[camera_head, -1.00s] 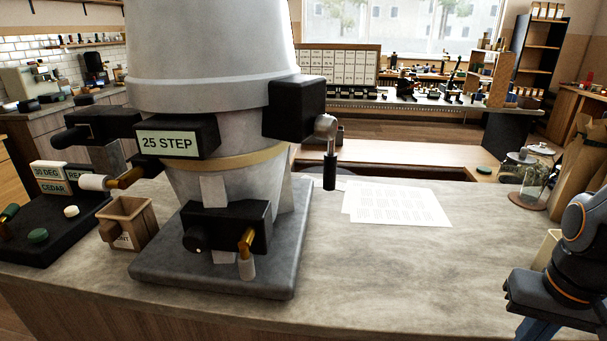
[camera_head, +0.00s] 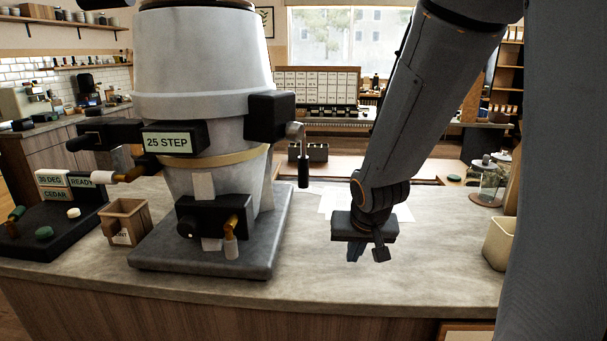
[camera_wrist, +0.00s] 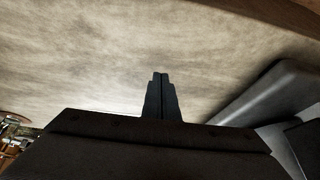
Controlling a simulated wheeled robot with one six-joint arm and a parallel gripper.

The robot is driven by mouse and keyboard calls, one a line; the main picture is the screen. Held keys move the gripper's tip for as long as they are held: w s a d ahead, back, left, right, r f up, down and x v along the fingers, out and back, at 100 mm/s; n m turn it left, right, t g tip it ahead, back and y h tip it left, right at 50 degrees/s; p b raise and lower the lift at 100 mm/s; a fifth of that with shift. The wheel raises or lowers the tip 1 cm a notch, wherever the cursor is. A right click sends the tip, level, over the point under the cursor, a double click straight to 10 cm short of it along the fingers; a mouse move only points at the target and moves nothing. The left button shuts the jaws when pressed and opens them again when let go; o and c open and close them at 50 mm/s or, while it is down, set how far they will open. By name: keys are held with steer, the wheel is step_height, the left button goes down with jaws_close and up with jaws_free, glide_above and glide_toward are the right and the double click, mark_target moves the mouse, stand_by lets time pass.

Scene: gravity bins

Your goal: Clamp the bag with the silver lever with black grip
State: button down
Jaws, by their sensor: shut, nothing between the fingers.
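The silver lever (camera_head: 296,131) hangs from a black block on the right side of the large grey hopper machine, its black grip (camera_head: 303,172) pointing down. My gripper (camera_head: 366,254) is to the right of the lever and lower in the picture, over the counter, apart from the lever. Its fingers are shut and empty, pointing down; they also show in the wrist view (camera_wrist: 160,78) against the bare counter. The lever is not clearly seen in the wrist view. I cannot make out a bag at the machine's outlet.
The machine's grey base (camera_head: 205,258) stands on the counter (camera_head: 300,295). Wooden box (camera_head: 126,222) and black control panel (camera_head: 45,225) are at left. Papers (camera_head: 400,212) lie behind my gripper; a cream container (camera_head: 497,243) and glass jars (camera_head: 488,185) are at right. The front counter is clear.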

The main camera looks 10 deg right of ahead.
steer(key=w+d+r+m+t, duration=0.1)
steer(key=w, duration=0.2)
steer(key=w+d+r+t, duration=0.1)
steer(key=w, duration=0.3)
steer(key=w+d+r+m+t, duration=0.1)
steer(key=w+d+t, duration=0.1)
steer(key=w, duration=0.2)
steer(key=shift+d+r+m+y, duration=0.1)
steer(key=shift+r+m+y, duration=0.05)
steer(key=shift+m+y, duration=0.2)
steer(key=w+d+r+m+t+y+b, duration=0.1)
steer(key=w+r+m+t+y, duration=0.1)
steer(key=w+r+t+y, duration=0.3)
step_height(320, 180, up, 5)
steer(key=m+y+b, duration=0.1)
steer(key=m+y, duration=0.1)
steer(key=y, duration=0.5)
steer(key=w+a+p, duration=0.3)
steer(key=a, duration=0.6)
steer(key=shift+a+g, duration=0.15)
steer(key=shift+g, duration=0.15)
steer(key=shift+w, duration=0.1)
steer(key=shift+a+r+p, duration=0.1)
steer(key=shift+p, duration=0.3)
